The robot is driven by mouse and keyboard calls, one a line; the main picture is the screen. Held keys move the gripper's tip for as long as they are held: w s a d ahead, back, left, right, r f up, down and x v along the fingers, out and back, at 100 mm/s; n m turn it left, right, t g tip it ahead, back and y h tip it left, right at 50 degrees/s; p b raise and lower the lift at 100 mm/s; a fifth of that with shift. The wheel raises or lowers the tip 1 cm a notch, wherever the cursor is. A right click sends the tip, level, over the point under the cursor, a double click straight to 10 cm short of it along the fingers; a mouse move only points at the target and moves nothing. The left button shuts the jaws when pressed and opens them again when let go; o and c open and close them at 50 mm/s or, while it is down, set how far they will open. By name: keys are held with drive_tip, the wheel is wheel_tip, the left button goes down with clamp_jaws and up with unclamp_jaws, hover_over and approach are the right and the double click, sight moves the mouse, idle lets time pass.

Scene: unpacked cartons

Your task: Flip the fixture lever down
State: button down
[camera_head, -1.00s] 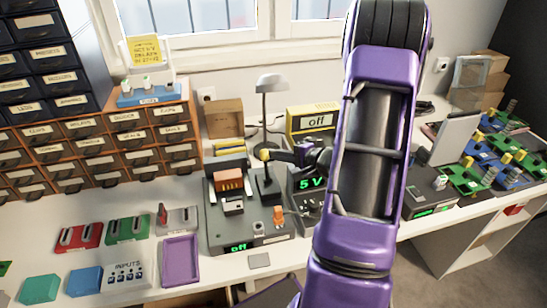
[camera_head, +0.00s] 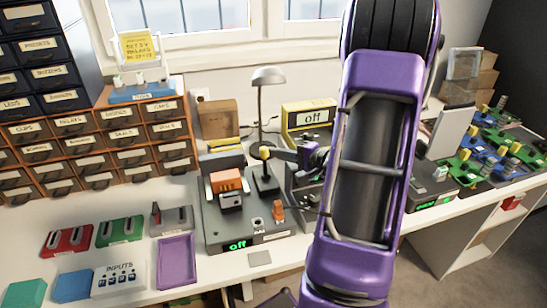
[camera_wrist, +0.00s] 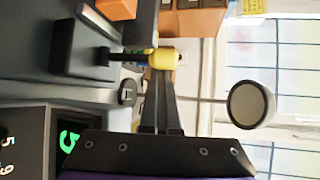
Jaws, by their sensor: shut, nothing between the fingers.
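The grey test fixture (camera_head: 216,240) stands on the bench, with an orange block on it and a green "off" on its front. Its black lever (camera_head: 265,171) stands upright with a yellow knob (camera_head: 264,152) on top. In the wrist view, turned sideways, the yellow knob (camera_wrist: 163,58) is just beyond my fingertips. My gripper (camera_head: 276,153) is shut and empty, right beside the knob from the right. It shows in the wrist view too (camera_wrist: 160,82), fingers together. I cannot tell whether the tips touch the knob.
A desk lamp (camera_head: 268,76) and a yellow "off" unit (camera_head: 310,116) stand behind. A purple tray (camera_head: 176,262), an inputs box (camera_head: 119,279) and switch boxes lie to the left. Circuit boards fill the right end. Small drawers (camera_head: 95,150) line the back left.

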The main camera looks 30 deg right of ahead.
drive_tip(key=s+t, duration=0.1)
drive_tip(key=s+n+t, duration=0.1)
drive_tip(key=s+a+n+t, duration=0.1)
drive_tip(key=shift+f+y, duration=0.3)
drive_tip(key=shift+y, duration=0.1)
drive_tip(key=w+d+r, duration=0.1)
drive_tip(key=w+d, duration=0.1)
drive_tip(key=d, duration=0.1)
drive_tip(key=s+d+f, duration=0.1)
drive_tip(key=s, duration=0.2)
drive_tip(key=s+d+f, duration=0.1)
drive_tip(key=s, duration=0.1)
drive_tip(key=s+d+f, duration=0.1)
drive_tip(key=s, duration=0.2)
drive_tip(key=shift+s+d, duration=0.2)
drive_tip(key=shift+s, duration=0.15)
